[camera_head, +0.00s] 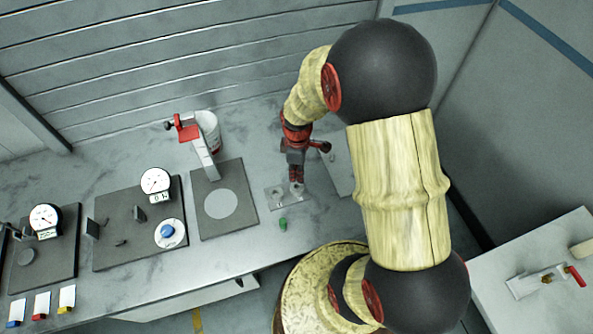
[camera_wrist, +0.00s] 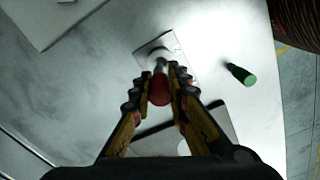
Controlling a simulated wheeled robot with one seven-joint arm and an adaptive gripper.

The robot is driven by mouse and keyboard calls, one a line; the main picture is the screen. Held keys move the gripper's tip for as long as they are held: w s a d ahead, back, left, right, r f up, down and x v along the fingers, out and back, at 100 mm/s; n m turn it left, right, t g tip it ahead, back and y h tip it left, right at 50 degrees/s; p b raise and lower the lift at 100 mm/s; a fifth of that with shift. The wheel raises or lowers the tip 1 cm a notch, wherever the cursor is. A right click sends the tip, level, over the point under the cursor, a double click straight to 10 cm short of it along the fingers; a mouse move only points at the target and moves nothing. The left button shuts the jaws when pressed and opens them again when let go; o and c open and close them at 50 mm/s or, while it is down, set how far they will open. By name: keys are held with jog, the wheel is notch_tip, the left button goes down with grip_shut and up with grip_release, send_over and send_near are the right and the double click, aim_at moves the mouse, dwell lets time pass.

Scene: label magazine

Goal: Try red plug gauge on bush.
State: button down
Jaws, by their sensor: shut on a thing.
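My gripper (camera_head: 297,178) is shut on the red plug gauge, whose red handle (camera_wrist: 159,91) shows between the fingers in the wrist view. Its grey tip points at a small light plate (camera_wrist: 147,50) on the bench. The plate also shows in the head view (camera_head: 273,201), just below my gripper, with small pale round parts on it. The bush is largely hidden by the gauge and fingers. I cannot tell whether the tip is above the bush or inside it.
Left of the plate is a dark board with a pale disc (camera_head: 221,204) and a red-handled press (camera_head: 187,130). Further left stand dial gauges (camera_head: 155,181) on dark boards. A flat grey panel (camera_head: 337,165) lies right of my gripper. Bench around the green gauge is clear.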

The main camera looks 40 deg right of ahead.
jog(key=shift+f, duration=0.1)
jog(key=shift+f+b, duration=1.05)
jog(key=shift+f, duration=0.55)
jog(key=shift+s+f, duration=0.15)
jog(key=shift+f, duration=0.35)
dwell(1.9)
jog(key=shift+r, duration=0.15)
jog(key=shift+r+p, duration=1.55)
jog(key=shift+r, duration=0.9)
